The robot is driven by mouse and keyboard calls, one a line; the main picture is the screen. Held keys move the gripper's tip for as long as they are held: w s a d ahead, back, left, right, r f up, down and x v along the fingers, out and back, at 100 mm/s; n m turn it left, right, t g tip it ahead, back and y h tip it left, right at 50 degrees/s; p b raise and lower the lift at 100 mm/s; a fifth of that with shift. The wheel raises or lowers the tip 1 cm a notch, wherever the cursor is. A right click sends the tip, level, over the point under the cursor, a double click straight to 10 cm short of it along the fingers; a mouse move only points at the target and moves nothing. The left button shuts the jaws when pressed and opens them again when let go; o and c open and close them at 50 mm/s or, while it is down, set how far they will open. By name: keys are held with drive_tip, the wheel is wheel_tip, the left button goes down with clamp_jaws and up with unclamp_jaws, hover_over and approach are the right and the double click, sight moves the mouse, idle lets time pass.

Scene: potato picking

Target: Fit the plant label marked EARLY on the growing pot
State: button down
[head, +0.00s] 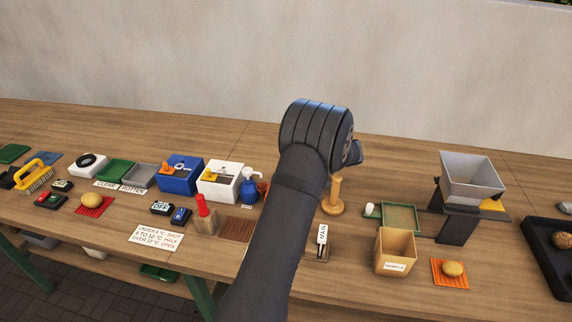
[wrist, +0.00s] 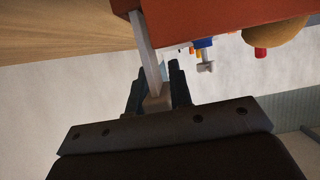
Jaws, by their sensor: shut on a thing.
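My gripper (wrist: 157,88) shows in the wrist view, with its dark fingers shut on a narrow pale strip (wrist: 148,50), which looks like a plant label. No lettering on it can be read. The strip runs from the fingers up to the left edge of a reddish-brown pot (wrist: 205,18); I cannot tell whether it is fitted on the rim or only beside it. In the head view my arm hides the gripper and the strip. A bit of a reddish-brown thing (head: 262,187), perhaps the pot, shows left of my arm. A label marked MAIN (head: 322,234) stands in a small holder.
Left of my arm stand a blue spray bottle (head: 249,187), a white box (head: 219,180) and a red-handled tool (head: 202,208). Right of it are a wooden peg (head: 335,196), a green tray (head: 385,214), a cardboard box (head: 394,255) and a hopper (head: 470,178).

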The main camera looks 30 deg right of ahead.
drive_tip(key=shift+f, duration=0.65)
drive_tip(key=c, duration=1.2)
unclamp_jaws()
drive_tip(key=v, duration=0.8)
drive_tip(key=shift+a+f, duration=0.1)
drive_tip(key=x, duration=0.8)
drive_tip(key=shift+r, duration=0.65)
